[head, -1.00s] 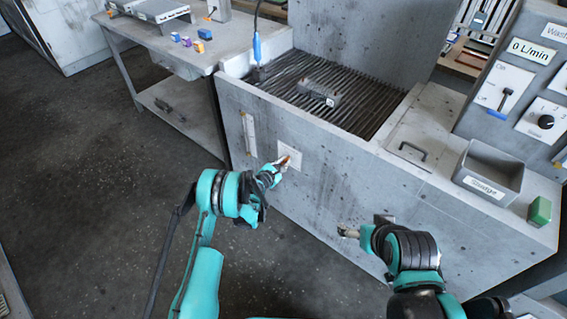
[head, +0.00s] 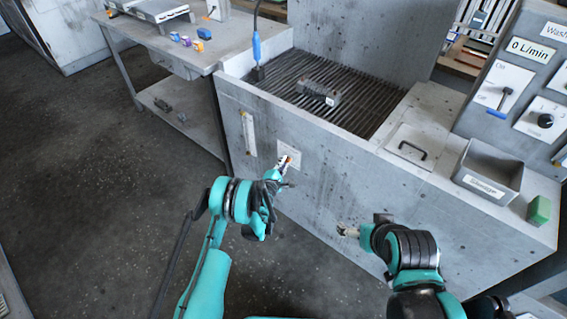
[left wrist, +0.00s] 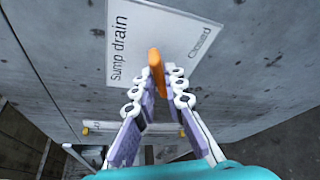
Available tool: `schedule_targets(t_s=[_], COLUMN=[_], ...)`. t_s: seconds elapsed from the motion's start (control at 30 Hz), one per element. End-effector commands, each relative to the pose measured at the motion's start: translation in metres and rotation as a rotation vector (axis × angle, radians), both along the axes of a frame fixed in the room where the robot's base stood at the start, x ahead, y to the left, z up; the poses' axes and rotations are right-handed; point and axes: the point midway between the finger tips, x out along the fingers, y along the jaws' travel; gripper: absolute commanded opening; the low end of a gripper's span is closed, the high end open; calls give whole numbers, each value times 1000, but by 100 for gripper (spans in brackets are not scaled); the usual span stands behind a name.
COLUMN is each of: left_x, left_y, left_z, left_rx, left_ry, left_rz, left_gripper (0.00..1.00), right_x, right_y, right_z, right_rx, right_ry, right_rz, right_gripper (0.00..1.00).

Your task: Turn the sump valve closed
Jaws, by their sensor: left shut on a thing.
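The sump valve's orange handle (left wrist: 155,62) stands out from a white plate (left wrist: 175,28) marked "Sump drain" and "Closed" in the left wrist view. In the head view the plate (head: 290,155) is on the front wall of the grey wash station. My left gripper (left wrist: 157,78) is shut on the orange handle, with a fingertip on each side of it. In the head view the left gripper (head: 284,164) reaches up to the plate from below and covers part of it. My right gripper (head: 345,231) is apart from the valve, in front of the wall to the right; its jaws are too small to read.
A clear gauge strip (head: 248,132) is on the wall left of the plate. Above are a slatted grate (head: 365,92) with a dark block (head: 318,90), a grey bin (head: 487,171) and a green block (head: 539,210). Open floor lies to the left.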

Motion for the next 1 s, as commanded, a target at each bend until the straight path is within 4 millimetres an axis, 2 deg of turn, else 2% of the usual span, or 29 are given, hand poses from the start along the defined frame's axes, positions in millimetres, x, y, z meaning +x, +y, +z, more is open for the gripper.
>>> schedule_targets(t_s=[0.53, 0.57, 0.63, 1.0], left_x=[0, 0, 0, 0], left_y=[0, -1, 0, 0], left_z=[0, 0, 0, 4], left_rx=[27, 27, 27, 26], left_ry=[-19, -19, -19, -20], left_rz=[-1, -1, -1, 0], left_gripper=[0, 14, 32, 32], right_x=[0, 0, 0, 0], right_y=[0, 0, 0, 0], right_z=[0, 0, 0, 0], right_rx=[0, 0, 0, 0], right_ry=[0, 0, 0, 0], right_rz=[0, 0, 0, 0], right_gripper=[89, 89, 89, 89])
